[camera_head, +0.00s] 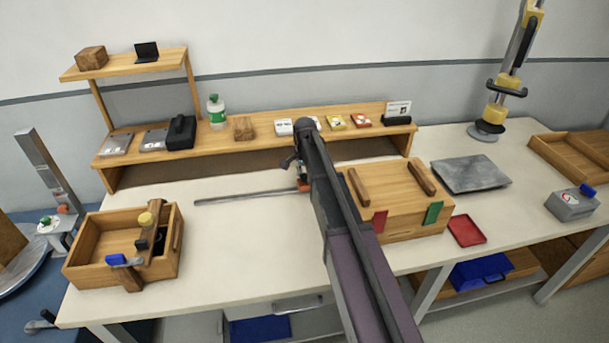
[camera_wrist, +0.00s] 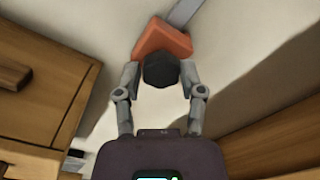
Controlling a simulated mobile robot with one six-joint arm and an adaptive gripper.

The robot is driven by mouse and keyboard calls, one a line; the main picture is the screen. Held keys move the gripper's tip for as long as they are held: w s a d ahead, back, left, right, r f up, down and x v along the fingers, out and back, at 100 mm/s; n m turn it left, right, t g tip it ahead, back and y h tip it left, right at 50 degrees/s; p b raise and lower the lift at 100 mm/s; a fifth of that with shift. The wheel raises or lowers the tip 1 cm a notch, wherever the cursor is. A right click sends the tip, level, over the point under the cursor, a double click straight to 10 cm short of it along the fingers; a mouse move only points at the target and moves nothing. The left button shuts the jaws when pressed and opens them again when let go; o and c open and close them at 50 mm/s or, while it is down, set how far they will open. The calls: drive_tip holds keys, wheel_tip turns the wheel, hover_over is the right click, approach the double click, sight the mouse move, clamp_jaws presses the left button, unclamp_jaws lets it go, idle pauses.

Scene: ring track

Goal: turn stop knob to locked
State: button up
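The stop is an orange block (camera_wrist: 163,38) with a dark, faceted knob (camera_wrist: 160,70) on its near side in the wrist view. A grey metal rail (camera_wrist: 184,12) runs from behind the block. In the head view the rail (camera_head: 240,197) lies on the table, and a bit of the orange block (camera_head: 305,188) shows at its right end, mostly hidden by my arm. My gripper (camera_wrist: 160,78) is open, with one fingertip on each side of the knob. Small gaps seem to show between fingertips and knob. I cannot read any locked mark.
A wooden box (camera_head: 395,195) with two bar handles stands close right of the stop in the head view. A wooden shelf (camera_head: 250,144) runs along the back. An open wooden crate (camera_head: 90,277) is at the left. The table between crate and rail is clear.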

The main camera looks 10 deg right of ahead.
drive_tip(key=shift+o, duration=1.1)
drive_tip(key=shift+n, duration=0.4)
